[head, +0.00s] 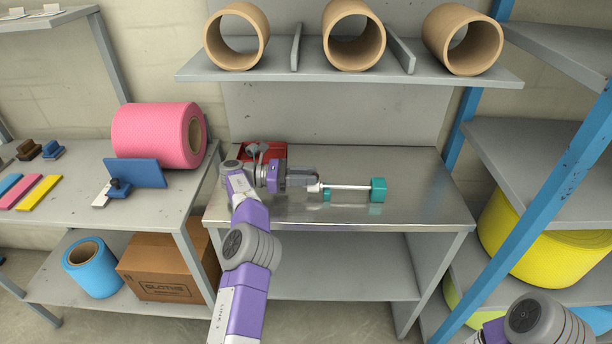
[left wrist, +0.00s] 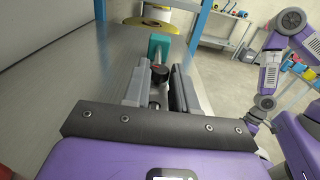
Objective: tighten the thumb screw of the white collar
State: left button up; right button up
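A pale shaft (head: 345,187) lies level above the steel bench top, with a teal block (head: 377,190) at its right end. The white collar (head: 315,187) is at the shaft's left end, right at my left gripper's tips and partly hidden. My left gripper (head: 308,181) points right along the shaft. In the left wrist view its two grey fingers (left wrist: 160,82) stand apart, with a dark round knob (left wrist: 158,74), seemingly the thumb screw, between them. I cannot tell whether they touch it. The teal block (left wrist: 160,46) shows beyond. My right gripper is out of view.
A red tray (head: 272,149) lies behind my left gripper on the bench (head: 430,207). A shelf (head: 290,73) with brown tubes hangs above. A blue post (head: 540,195) stands at right. The bench's right side and front are clear.

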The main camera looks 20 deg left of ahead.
pick_arm(q)
jog(key=o, duration=0.3)
jog(key=shift+o, duration=0.2)
jog(key=p+v, duration=0.1)
jog(key=v, duration=0.6)
jog(key=shift+s+a, duration=0.1)
jog(key=shift+a, duration=0.15)
jog(key=shift+c, duration=0.3)
